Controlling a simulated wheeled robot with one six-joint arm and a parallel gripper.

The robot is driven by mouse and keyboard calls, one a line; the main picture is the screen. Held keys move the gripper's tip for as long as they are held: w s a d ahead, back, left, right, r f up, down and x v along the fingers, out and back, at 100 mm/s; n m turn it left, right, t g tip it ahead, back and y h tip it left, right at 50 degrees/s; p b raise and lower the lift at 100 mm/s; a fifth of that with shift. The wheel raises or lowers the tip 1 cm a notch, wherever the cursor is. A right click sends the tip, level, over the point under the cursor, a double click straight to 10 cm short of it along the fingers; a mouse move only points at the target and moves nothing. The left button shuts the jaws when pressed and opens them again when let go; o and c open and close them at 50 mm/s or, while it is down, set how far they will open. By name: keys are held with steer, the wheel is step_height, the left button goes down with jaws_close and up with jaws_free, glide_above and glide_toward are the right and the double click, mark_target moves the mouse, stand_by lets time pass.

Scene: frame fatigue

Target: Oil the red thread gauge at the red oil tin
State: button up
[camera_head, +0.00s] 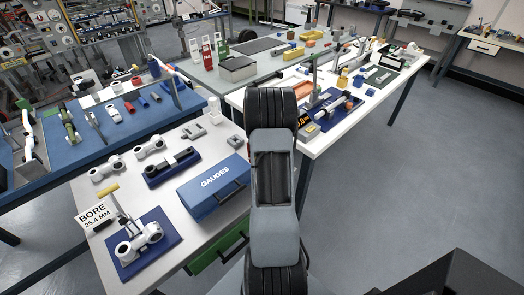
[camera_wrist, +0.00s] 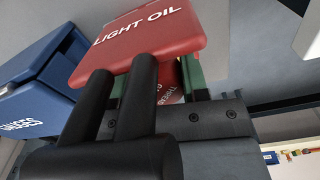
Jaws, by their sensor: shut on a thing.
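A red oil tin (camera_wrist: 140,38) with white "LIGHT OIL" lettering fills the upper middle of the wrist view. It stands very close to my gripper (camera_wrist: 158,88), just beyond the dark fingers. My gripper is shut on a smaller red piece with white lettering, which looks like the red thread gauge (camera_wrist: 171,84). Green strips show on both sides of it, and the dark fingers hide much of it. I cannot tell whether the gauge touches the tin. In the head view my own arm hides the gripper, the gauge and the tin.
A blue "GAUGES" box (camera_head: 214,188) sits beside my arm on the near table, and shows at left in the wrist view (camera_wrist: 40,95). A blue bore-gauge stand (camera_head: 143,243) is at front left. A white bench (camera_head: 318,143) lies beyond. Open floor (camera_head: 400,190) is at right.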

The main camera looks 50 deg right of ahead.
steer(key=shift+f+b, duration=0.35)
steer(key=shift+f, duration=0.15)
steer(key=shift+s+a+f, duration=0.15)
steer(key=shift+f, duration=0.25)
stand_by(2.1)
steer(key=shift+r, duration=0.15)
steer(key=shift+r+p, duration=2.05)
steer(key=shift+r, duration=1.55)
steer(key=shift+w, duration=0.2)
